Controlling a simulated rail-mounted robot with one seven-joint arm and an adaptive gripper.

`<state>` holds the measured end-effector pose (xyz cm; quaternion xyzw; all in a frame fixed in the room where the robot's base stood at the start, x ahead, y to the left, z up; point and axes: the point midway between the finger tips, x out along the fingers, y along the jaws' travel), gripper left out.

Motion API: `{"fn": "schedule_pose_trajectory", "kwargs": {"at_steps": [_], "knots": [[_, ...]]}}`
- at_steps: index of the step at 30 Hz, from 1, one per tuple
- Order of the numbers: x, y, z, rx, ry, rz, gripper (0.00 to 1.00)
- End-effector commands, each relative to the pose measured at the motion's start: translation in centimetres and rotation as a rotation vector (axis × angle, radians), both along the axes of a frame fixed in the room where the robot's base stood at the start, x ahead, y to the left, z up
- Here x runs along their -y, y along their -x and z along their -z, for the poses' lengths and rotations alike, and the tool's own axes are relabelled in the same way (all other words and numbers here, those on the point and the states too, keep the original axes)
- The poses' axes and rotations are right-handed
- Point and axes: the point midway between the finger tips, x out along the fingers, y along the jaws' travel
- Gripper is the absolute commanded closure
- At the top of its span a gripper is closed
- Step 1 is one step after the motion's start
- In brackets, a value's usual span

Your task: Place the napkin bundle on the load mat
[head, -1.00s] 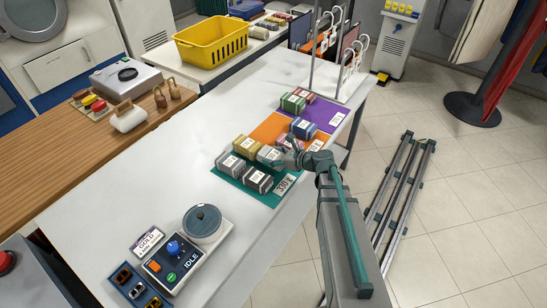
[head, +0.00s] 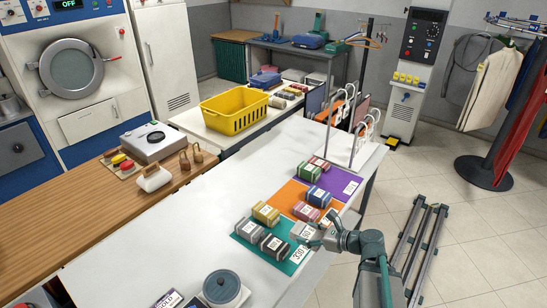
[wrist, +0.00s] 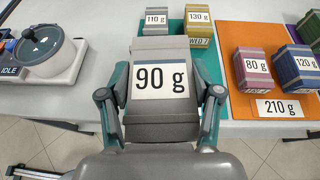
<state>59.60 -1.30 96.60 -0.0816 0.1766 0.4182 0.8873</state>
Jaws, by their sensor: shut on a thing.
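My gripper (head: 316,238) is shut on a grey bundle labelled "90 g" (wrist: 160,82), with one finger on each side in the wrist view. The held bundle also shows in the head view (head: 303,230), at the right edge of the teal mat (head: 291,246). I cannot tell if it touches anything below. A grey bundle (head: 248,229), a yellow bundle (head: 265,212) and a dark bundle (head: 273,246) stand on the teal mat. An orange mat (head: 287,195) and a purple mat (head: 339,179) lie behind. No mat bears a readable "load" name.
Pink (head: 305,211) and blue (head: 318,195) bundles stand on the orange mat. A white hook rack (head: 366,135) stands at the table's far end. A round lidded device (head: 222,286) sits at the near left. The white table (head: 190,225) is clear left of the mats.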

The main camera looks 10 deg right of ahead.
Motion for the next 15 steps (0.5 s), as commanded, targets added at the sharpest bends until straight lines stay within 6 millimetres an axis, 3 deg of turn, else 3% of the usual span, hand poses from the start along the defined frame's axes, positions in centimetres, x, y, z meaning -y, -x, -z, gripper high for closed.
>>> {"fn": "schedule_pose_trajectory", "kwargs": {"at_steps": [15], "knots": [[-1.2,-0.5,-0.2,0.001,0.002,-0.072,0.85]]}}
